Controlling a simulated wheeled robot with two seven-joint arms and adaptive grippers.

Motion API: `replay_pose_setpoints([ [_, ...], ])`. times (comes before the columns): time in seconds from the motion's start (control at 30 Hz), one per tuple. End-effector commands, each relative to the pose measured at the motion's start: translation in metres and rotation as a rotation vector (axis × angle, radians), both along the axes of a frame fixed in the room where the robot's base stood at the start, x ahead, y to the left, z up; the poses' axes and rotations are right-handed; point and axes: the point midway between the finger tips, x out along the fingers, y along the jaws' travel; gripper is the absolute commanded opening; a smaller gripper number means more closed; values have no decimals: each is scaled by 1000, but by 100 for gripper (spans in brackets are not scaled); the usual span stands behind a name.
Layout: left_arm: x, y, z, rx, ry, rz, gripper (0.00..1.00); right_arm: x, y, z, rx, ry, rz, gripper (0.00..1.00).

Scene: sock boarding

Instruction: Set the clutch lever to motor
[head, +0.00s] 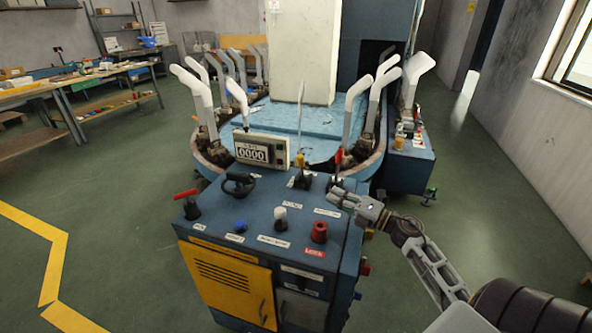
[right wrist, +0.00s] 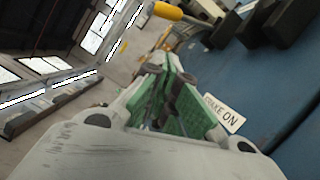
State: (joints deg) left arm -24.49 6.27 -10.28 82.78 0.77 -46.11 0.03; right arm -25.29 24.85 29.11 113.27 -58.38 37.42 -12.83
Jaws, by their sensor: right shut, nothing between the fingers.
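The blue control console (head: 262,222) stands in front of me with several levers, knobs and white labels on its top. The labels are too small to read in the head view, so I cannot tell which lever is the clutch. A red-handled lever (head: 185,194) is at the left edge; another red-tipped lever (head: 338,158) stands upright at the back right. My right gripper (head: 337,194) is shut and empty at the console's right edge, just below the latter. In the right wrist view its green-padded fingers (right wrist: 167,98) are beside a "BRAKE ON" label (right wrist: 223,112). My left gripper is out of view.
A counter box (head: 262,150) reading 0000, a black handwheel (head: 238,184), a white-topped knob (head: 280,216) and a red knob (head: 319,231) crowd the console. White sock forms (head: 356,100) stand behind it. The floor to the right is mostly clear.

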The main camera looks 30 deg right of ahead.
Motion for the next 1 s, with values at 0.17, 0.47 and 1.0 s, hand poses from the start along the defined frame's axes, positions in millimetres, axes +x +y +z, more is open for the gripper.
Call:
replay_pose_setpoints([
  [0.17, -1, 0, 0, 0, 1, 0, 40, 0, 0, -1, 3, 0, -3, 0],
  [0.47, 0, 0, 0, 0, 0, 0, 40, 0, 0, -1, 3, 0, -3, 0],
  [1.0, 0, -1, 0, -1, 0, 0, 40, 20, 8, 2, 3, -2, -2, 0],
])
